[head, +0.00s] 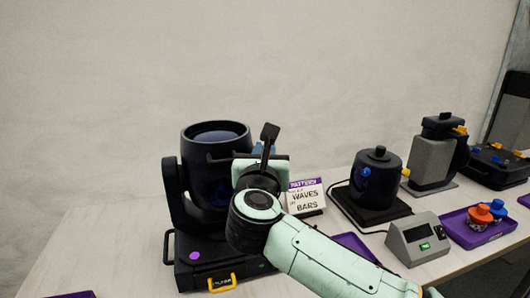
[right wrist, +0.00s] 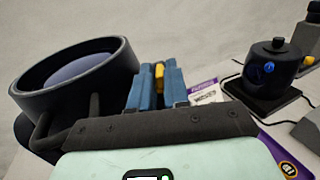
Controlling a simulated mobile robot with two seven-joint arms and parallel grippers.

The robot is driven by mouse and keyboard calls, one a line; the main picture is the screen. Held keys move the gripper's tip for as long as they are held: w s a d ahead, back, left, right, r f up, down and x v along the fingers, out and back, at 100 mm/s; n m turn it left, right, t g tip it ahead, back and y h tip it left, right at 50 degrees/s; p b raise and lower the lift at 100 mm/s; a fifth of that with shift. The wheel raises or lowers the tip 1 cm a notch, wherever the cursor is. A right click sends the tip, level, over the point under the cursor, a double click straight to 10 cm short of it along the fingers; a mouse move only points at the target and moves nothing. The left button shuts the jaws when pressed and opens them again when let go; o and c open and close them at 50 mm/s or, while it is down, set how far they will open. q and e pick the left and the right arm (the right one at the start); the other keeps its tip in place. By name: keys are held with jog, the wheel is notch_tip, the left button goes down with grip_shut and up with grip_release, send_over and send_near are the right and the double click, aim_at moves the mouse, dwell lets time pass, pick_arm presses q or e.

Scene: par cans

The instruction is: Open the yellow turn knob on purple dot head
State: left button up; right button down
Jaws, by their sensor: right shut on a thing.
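The purple dot head is a black moving-head light (head: 215,165) with a round lens facing up. Its base carries a purple dot (head: 194,255). My right gripper (right wrist: 159,72) has its blue fingers closed on the yellow turn knob (right wrist: 160,80), beside the head's right side. The head's round rim (right wrist: 120,60) shows at the left in the right wrist view. In the head view my right wrist covers the knob and most of the fingers. My left gripper is not in view.
A white sign (head: 306,197) stands behind my right arm. A black pot-like light with a blue knob (head: 378,178), a grey meter box (head: 418,238) and a purple tray (head: 470,233) with orange and blue knobs sit to the right.

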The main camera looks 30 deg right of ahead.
jog(key=c, duration=1.2)
grip_release()
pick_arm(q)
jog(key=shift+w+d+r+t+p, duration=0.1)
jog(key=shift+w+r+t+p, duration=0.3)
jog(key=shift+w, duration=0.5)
pick_arm(e)
jog(key=v, duration=1.3)
jog(key=shift+s+a, duration=0.15)
jog(key=shift+a, duration=0.05)
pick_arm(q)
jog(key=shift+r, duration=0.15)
